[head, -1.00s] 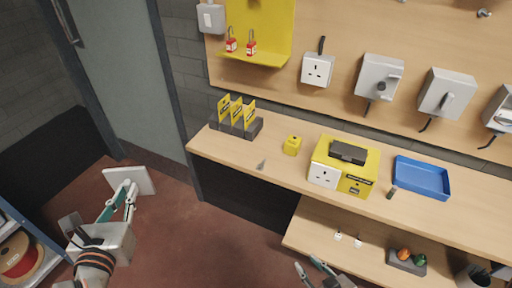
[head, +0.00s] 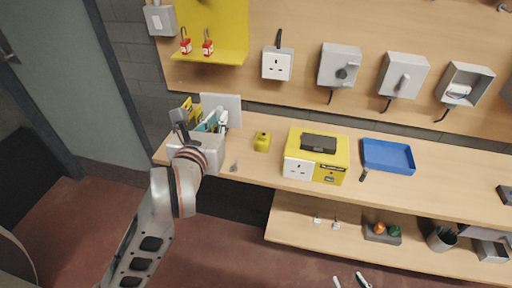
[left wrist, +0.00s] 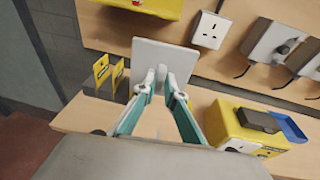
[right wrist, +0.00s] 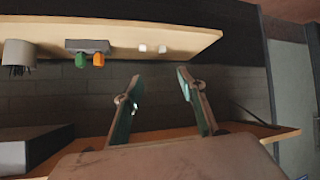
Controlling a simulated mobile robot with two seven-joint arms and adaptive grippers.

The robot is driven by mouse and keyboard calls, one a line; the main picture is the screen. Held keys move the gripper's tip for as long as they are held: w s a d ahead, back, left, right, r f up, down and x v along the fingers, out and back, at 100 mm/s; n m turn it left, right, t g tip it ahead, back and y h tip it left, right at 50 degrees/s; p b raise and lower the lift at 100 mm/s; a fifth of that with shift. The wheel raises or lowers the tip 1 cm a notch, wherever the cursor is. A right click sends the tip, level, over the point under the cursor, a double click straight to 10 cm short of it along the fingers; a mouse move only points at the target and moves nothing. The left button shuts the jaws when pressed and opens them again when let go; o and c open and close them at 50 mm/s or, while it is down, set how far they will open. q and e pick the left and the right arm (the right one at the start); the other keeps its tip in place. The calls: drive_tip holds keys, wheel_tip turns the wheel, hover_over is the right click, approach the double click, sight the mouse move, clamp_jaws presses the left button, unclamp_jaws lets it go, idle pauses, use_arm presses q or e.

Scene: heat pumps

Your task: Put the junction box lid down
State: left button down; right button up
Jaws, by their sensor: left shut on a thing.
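The junction box lid (head: 222,106) is a flat light-grey square plate. My left gripper (head: 214,123) is shut on its edge and holds it upright over the left end of the workbench (head: 255,172). In the left wrist view the lid (left wrist: 163,62) stands out beyond the fingertips (left wrist: 160,76). Whether it touches the bench is hidden. My right gripper (head: 351,283) is open and empty, low in front of the lower shelf; its spread fingers (right wrist: 155,85) show in the right wrist view. An open grey box (head: 480,78) hangs on the wall board at the right.
Black and yellow signs in a holder (left wrist: 103,72) stand left of the lid, partly hidden by my arm. A yellow padlock-like block (head: 262,141), a yellow tester box (head: 333,148) and a blue tray (head: 388,155) stand to the right. Bare bench lies between block and tester box.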

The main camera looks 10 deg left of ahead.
use_arm(q)
wheel_tip(320, 180, up, 8)
drive_tip(key=m+h, duration=0.1)
hover_over(246, 164)
drive_tip(key=shift+f+b, duration=1.45)
drive_tip(key=shift+f, duration=8.45)
use_arm(e)
drive_tip(key=shift+a+f, duration=0.15)
drive_tip(key=shift+f, duration=0.95)
use_arm(q)
drive_tip(key=shift+f, duration=0.1)
